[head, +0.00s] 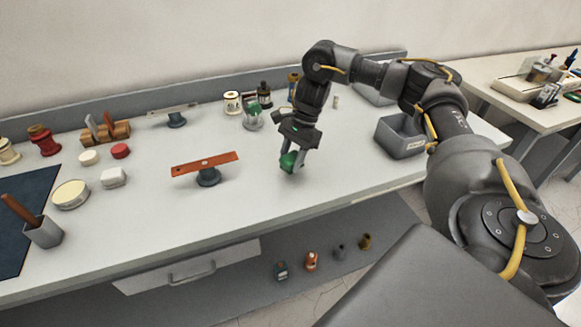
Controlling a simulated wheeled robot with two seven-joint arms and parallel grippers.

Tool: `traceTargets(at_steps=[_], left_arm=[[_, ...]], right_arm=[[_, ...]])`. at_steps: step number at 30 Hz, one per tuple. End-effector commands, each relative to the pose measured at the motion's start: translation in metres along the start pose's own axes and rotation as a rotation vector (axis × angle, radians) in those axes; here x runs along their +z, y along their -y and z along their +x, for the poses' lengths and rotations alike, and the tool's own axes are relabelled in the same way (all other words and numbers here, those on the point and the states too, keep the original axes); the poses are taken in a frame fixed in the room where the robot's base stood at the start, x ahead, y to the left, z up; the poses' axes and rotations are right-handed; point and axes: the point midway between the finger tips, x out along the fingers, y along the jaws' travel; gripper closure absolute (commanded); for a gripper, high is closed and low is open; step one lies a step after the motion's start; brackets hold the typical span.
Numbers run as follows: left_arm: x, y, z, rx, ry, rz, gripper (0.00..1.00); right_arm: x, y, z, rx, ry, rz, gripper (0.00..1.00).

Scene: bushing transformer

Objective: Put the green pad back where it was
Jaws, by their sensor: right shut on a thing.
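My right gripper (292,163) is in the middle of the white table, fingers pointing down. It is shut on a green piece (289,160), which looks like the green pad, at or just above the tabletop; I cannot tell whether it touches. Behind it, a small glass-like holder (253,119) with another green part at its top stands on the table. An orange-red bar on a dark round stand (207,168) is to the left of the gripper. My left gripper is not in view.
A grey bin (401,138) stands right of the gripper. Jars and bottles (232,103) line the back. A wooden block rack (106,132), white tin (71,194) and dark mat (22,215) are at left. The tabletop in front of the gripper is clear.

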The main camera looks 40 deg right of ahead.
Motion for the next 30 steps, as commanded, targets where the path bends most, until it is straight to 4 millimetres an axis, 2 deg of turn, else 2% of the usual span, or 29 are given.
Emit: traceTargets(at_steps=[3, 8, 20, 21, 24, 25, 30], left_arm=[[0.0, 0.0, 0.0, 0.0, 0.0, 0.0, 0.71], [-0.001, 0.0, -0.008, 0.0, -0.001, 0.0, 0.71], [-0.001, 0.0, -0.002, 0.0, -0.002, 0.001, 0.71], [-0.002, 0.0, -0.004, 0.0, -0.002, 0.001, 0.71], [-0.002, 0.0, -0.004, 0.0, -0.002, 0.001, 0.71], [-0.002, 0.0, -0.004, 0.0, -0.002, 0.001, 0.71], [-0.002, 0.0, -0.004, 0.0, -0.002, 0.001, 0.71]], right_arm=[[-0.006, 0.0, 0.016, 0.005, 0.001, 0.003, 0.79], [-0.011, 0.0, 0.028, 0.004, 0.0, 0.001, 0.79], [-0.014, 0.0, 0.034, 0.002, 0.0, 0.0, 0.79], [-0.013, 0.0, 0.033, 0.002, 0.0, 0.0, 0.55], [-0.013, 0.0, 0.032, 0.002, 0.0, 0.0, 0.42], [-0.013, 0.0, 0.032, 0.002, 0.0, 0.0, 0.39], [-0.013, 0.0, 0.032, 0.002, 0.0, 0.0, 0.39]])
